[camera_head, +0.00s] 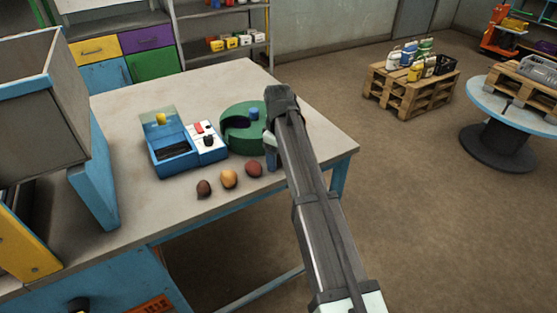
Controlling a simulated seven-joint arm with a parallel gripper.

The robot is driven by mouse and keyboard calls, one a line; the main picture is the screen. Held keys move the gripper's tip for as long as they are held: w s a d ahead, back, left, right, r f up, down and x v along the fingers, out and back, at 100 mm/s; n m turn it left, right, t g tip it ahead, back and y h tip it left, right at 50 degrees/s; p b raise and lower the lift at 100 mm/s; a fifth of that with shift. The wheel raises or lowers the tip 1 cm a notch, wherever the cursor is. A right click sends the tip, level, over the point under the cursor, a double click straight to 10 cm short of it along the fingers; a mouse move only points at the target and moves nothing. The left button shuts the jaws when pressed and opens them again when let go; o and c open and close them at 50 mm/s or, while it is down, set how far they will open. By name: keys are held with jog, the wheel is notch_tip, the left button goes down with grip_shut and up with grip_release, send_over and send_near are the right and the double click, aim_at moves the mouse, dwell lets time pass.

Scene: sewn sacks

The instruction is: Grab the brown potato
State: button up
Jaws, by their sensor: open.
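The dark brown potato (204,189) lies on the grey tabletop (300,180) near its front edge. It is the leftmost of three potatoes in a slanting row. A yellow potato (229,179) is in the middle and a reddish potato (254,169) is at the right end. My gripper (271,152) is over the table to the right of the row, closest to the reddish potato and apart from the brown one. It is open, and no object shows in it. My arm hides part of the gripper.
Behind the potatoes stand a blue device (172,150) with a raised lid and white control panel, and a round green object (238,130) beside my gripper. A large grey box (45,110) with blue edges is at the left.

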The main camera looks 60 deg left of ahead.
jog(key=shift+c, duration=0.4)
jog(key=c, duration=1)
jog(key=shift+r, duration=0.1)
jog(key=shift+c, duration=0.2)
